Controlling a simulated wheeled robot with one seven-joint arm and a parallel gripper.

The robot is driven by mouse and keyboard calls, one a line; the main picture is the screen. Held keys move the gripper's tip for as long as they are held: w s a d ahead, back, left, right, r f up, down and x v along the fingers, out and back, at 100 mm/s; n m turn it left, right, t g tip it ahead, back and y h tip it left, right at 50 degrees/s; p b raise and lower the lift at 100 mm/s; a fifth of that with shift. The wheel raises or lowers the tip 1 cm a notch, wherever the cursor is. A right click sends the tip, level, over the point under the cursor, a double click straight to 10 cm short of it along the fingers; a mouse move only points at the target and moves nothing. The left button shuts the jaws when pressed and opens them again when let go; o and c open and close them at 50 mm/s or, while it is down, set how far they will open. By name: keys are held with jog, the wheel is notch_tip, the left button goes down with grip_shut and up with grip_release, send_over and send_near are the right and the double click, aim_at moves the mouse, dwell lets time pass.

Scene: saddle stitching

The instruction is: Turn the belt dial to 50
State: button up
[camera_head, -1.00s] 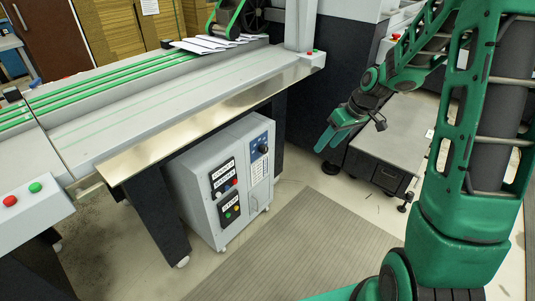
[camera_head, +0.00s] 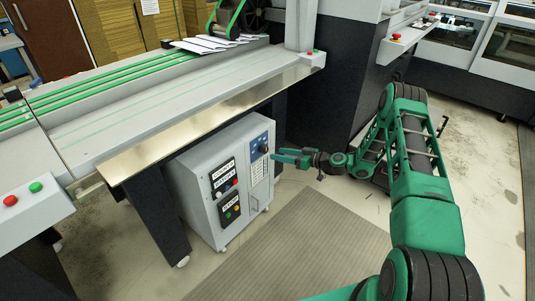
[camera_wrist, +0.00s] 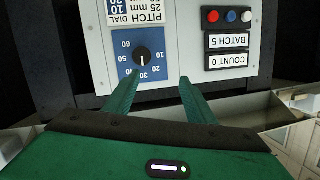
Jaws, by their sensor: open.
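The belt dial is a black knob (camera_wrist: 142,55) on a blue numbered plate, upside down in the wrist view. Its white mark points down in that view, near the 30. In the head view the dial (camera_head: 263,147) sits high on the right face of the grey cabinet (camera_head: 190,195). My gripper (camera_head: 278,157) is just right of the dial there, fingers towards the cabinet. In the wrist view my gripper (camera_wrist: 156,86) is open and empty. Its two green fingers stop short of the knob, the left finger nearer to it. No contact shows.
The cabinet stands under the conveyor table (camera_head: 170,110), whose metal edge overhangs it. A pitch label (camera_wrist: 128,12) and a counter panel (camera_wrist: 230,42) with three buttons lie near the dial. Ribbed matting (camera_head: 290,245) covers open floor in front.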

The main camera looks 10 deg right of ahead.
aim_at(267, 151)
notch_tip(267, 151, down, 5)
jog(key=d+m+t, duration=0.2)
jog(key=t, duration=0.2)
jog(key=shift+h, duration=0.3)
jog(key=x, duration=1.1)
jog(key=shift+w, duration=0.2)
jog(key=shift+d, duration=0.15)
jog(key=c, duration=1)
